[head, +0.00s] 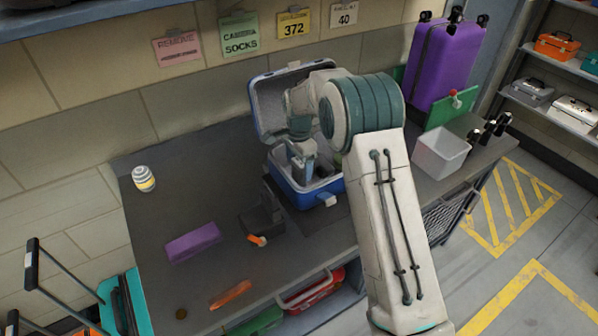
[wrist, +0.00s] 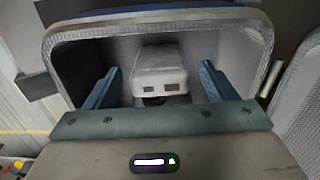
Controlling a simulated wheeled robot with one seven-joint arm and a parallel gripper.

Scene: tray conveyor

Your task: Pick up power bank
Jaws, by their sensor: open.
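A pale grey, box-shaped power bank (wrist: 160,72) with two small dark ports on its near face is inside the grey-lined blue case in the wrist view. The case (head: 330,187) stands open on the table in the head view, its lid (head: 265,105) raised at the back. My gripper (wrist: 157,88) is open, with one blue finger on each side of the power bank and visible gaps between. In the head view my gripper (head: 303,168) reaches down into the case. The power bank cannot be made out there; my gripper and arm cover part of the case.
On the table are a striped jar (head: 144,179), a purple block (head: 193,242), a dark object with an orange end (head: 259,220), and a white bin (head: 440,154) at right. A purple suitcase (head: 440,60) stands behind. The table's left part is mostly clear.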

